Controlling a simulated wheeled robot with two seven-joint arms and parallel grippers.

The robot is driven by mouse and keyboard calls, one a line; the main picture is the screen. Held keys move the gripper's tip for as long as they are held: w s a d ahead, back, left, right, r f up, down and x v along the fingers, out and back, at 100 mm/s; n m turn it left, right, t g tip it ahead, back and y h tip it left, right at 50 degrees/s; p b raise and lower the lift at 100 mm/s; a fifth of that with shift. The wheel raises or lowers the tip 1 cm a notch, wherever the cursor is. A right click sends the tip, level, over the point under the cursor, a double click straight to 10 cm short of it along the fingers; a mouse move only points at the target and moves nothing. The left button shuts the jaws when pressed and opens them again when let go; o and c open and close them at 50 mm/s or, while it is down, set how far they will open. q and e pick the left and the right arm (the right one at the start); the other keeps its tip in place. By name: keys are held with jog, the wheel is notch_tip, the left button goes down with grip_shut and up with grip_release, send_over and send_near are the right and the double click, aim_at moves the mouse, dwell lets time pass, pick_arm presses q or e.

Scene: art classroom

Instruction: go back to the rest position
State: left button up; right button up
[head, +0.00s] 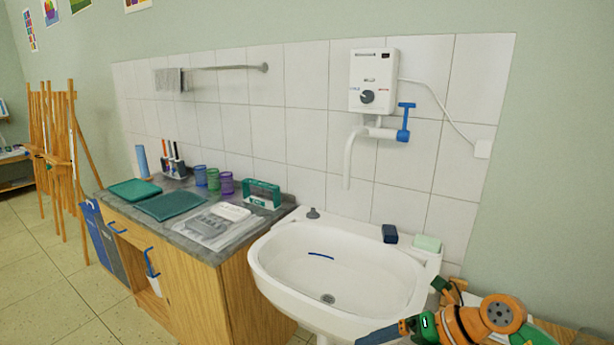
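My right arm, orange and green, shows at the bottom right corner, in front of the sink's right edge. The dark blue-grey end of my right gripper (388,331) points left, low in front of the white sink (280,285). The picture's bottom edge cuts it, so I cannot tell whether it is open or shut, or whether it holds anything. My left arm and gripper are not in view.
A wooden cabinet (253,288) with a grey top stands left of the sink, holding teal trays (168,204), cups (213,180) and a teal box (262,194). A white heater (374,82) hangs above the sink. Easels (60,150) stand far left. Floor (50,300) is clear at lower left.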

jog(key=w+a+f+m+t+y, duration=0.25)
jog(key=w+f+m+t, duration=0.25)
jog(key=f+m+t, duration=0.65)
jog(key=s+d+f+m+g+h, duration=0.2)
jog(key=s+d+f+m+h, duration=0.2)
jog(key=f+m, duration=0.25)
jog(key=s+d+f+m+g+h, duration=0.1)
jog(key=s+d+f+m+h, duration=0.25)
jog(key=f+m, duration=0.35)
jog(key=s+f+m+g+h, duration=0.1)
jog(key=s+f+m+g, duration=0.2)
jog(key=s, duration=1.3)
jog(key=s+f+m+g+h, duration=0.2)
jog(key=s+f+g, duration=0.5)
jog(key=s+f, duration=0.6)
jog(key=s+m, duration=0.1)
jog(key=s, duration=0.3)
jog(key=shift+s+f+m+g, duration=0.25)
jog(key=shift+f+m+g, duration=0.1)
jog(key=shift+f+m, duration=0.05)
